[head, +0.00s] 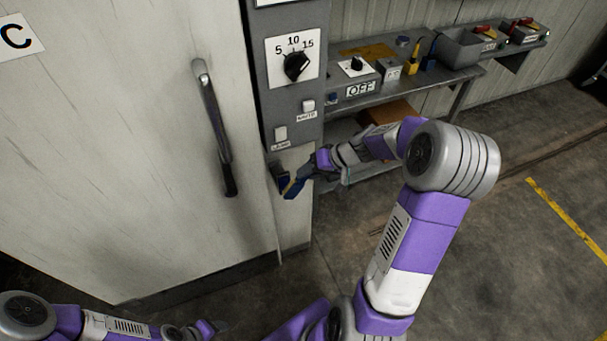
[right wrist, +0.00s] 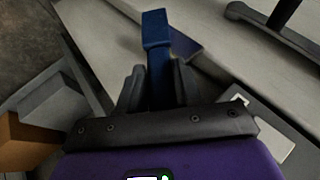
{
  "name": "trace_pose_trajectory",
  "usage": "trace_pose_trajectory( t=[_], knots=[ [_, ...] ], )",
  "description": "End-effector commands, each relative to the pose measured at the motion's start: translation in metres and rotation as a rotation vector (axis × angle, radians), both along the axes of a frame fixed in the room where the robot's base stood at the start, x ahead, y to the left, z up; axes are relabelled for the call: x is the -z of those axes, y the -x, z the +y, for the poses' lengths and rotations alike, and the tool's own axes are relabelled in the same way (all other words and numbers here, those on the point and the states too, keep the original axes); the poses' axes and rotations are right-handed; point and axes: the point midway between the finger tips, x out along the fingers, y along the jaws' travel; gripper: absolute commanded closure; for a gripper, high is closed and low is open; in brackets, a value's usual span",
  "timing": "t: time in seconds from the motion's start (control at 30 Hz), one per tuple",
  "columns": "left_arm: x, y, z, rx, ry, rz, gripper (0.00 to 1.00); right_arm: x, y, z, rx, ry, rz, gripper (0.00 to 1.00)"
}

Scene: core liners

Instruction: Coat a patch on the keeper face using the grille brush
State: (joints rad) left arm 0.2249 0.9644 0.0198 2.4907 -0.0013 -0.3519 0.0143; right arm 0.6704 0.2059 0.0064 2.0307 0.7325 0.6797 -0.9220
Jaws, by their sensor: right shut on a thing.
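My right gripper (head: 312,170) is shut on a blue-handled brush (right wrist: 156,42), which I take to be the grille brush. Its blue end (head: 293,188) is close to a dark plate (head: 278,174) low on the cabinet's front edge, probably the keeper face. In the right wrist view the brush stands upright between the two dark fingers (right wrist: 157,88), in front of a dark strip with a bluish patch (right wrist: 186,46). I cannot tell whether the brush touches it. My left arm is at the lower left; its gripper's jaws are not clear.
The pale door has a long dark handle (head: 215,130) left of the plate. A grey panel with a dial (head: 296,66) and two switches is above. A grey bench (head: 462,78) holds an OFF box (head: 360,88), a yellow item (head: 412,57) and bins. Open floor is at right.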

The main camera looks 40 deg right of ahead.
Motion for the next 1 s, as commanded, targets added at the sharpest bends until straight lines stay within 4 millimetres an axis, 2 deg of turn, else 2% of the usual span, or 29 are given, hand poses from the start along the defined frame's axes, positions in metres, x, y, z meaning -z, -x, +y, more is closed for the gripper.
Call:
trace_pose_trajectory(
  t=[0.43,0.83,1.0],
  knots=[
    [-0.002,0.000,0.000,0.000,0.000,0.000,0.40,-0.011,-0.002,0.001,-0.002,0.000,-0.001,0.98],
    [0.008,0.000,0.000,0.000,0.000,0.000,0.40,-0.011,-0.012,0.033,-0.003,0.000,-0.002,0.98],
    [0.008,0.000,0.000,0.000,0.000,0.000,0.40,-0.013,-0.013,0.037,0.000,0.002,-0.003,0.98]
  ],
)
